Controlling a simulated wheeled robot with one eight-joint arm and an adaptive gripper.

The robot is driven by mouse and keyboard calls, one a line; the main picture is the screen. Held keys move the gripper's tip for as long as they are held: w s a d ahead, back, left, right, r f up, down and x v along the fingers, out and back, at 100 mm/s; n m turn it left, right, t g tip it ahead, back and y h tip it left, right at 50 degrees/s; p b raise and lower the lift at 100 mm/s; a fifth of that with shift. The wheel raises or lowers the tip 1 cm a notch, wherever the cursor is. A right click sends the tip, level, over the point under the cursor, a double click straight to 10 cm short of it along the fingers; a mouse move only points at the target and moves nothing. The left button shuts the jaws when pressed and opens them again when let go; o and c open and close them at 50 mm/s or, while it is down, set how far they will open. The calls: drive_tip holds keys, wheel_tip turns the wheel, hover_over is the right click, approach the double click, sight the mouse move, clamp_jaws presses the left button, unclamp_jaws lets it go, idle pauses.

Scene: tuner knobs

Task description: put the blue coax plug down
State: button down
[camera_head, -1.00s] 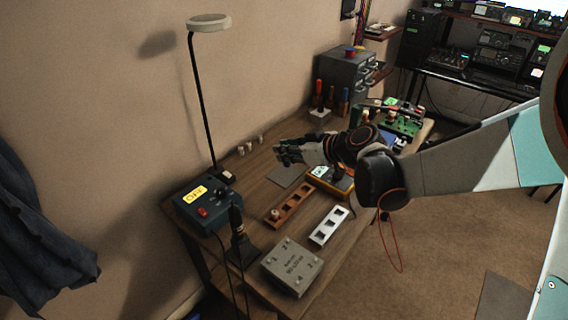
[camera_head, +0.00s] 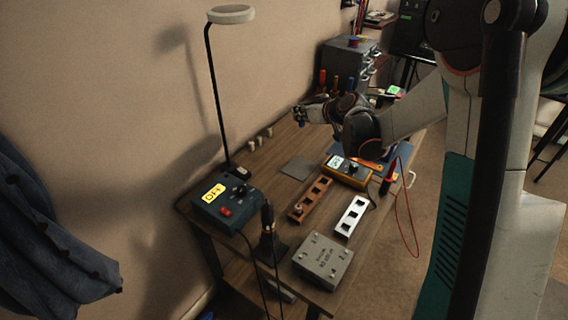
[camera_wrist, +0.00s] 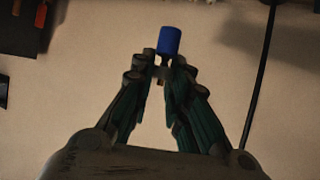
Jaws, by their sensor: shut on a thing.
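The blue coax plug (camera_wrist: 169,41) is held upright between the fingertips of my gripper (camera_wrist: 158,66) in the wrist view, clear of any surface there. In the head view, my gripper (camera_head: 302,111) is above the far part of the wooden table (camera_head: 283,146), with a small blue spot of the plug (camera_head: 302,123) showing under its tips.
Small pale pegs (camera_head: 260,138) stand along the wall edge. A grey mat (camera_head: 299,168), a brown rack (camera_head: 311,199), a white rack (camera_head: 351,216), a yellow meter (camera_head: 347,172) and a grey box (camera_head: 323,261) lie nearer. A lamp (camera_head: 231,14) rises at left.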

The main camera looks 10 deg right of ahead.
wheel_tip(320, 180, down, 19)
drive_tip(key=b, duration=0.6)
drive_tip(key=shift+r, duration=0.15)
drive_tip(key=shift+f+b, duration=0.25)
drive_tip(key=shift+b, duration=0.15)
drive_tip(key=c, duration=1.5)
unclamp_jaws()
drive_tip(key=shift+r, duration=0.1)
drive_tip(key=shift+c, duration=0.2)
drive_tip(key=shift+r, duration=0.15)
drive_tip(key=p+v, duration=0.3)
drive_tip(key=v, duration=0.9)
drive_tip(key=shift+d+p, duration=0.1)
drive_tip(key=shift+p, duration=0.25)
